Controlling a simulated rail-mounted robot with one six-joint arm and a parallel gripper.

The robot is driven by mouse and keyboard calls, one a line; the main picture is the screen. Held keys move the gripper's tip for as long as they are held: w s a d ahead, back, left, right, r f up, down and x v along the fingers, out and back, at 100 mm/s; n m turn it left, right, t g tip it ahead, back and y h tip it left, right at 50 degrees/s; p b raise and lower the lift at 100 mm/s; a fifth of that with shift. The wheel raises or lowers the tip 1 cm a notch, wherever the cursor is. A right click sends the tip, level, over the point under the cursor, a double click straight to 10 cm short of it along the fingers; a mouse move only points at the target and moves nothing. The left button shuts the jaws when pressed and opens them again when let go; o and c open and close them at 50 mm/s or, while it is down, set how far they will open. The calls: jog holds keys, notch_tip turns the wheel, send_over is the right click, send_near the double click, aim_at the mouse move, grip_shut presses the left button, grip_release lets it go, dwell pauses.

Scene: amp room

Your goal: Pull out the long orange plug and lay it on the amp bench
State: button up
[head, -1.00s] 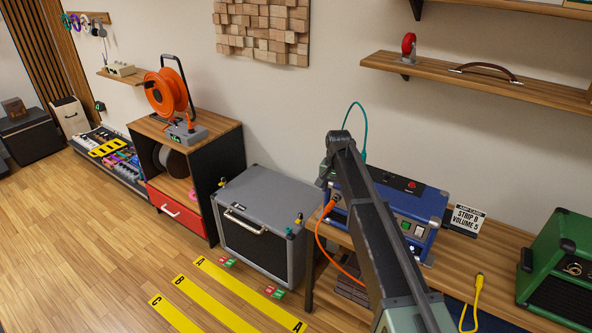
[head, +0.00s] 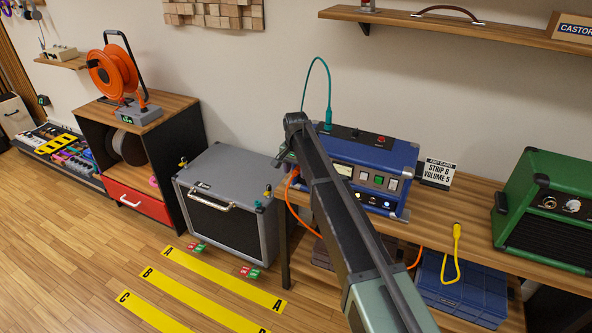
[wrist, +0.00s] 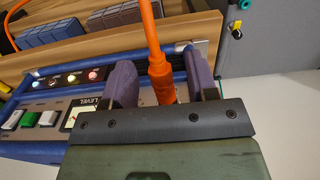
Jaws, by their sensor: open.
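The long orange plug (wrist: 162,80) sits at the blue amp's panel, with its orange cable running away from it. In the wrist view it lies between my two purple-grey fingers, with a gap visible on each side. My gripper (wrist: 163,85) is open around it. In the head view my gripper (head: 285,160) is at the left end of the blue amp (head: 375,155), and the orange plug (head: 293,181) shows just below it. The plug's tip is hidden in the wrist view. The amp stands on the wooden amp bench (head: 480,215).
A teal cable (head: 328,85) loops up from the amp's top. A card stand (head: 438,172) and a green amp (head: 550,210) stand to the right. A yellow plug and cable (head: 456,240) hang over the bench front. Bare bench top lies between card and green amp.

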grip_shut()
dwell(0.5)
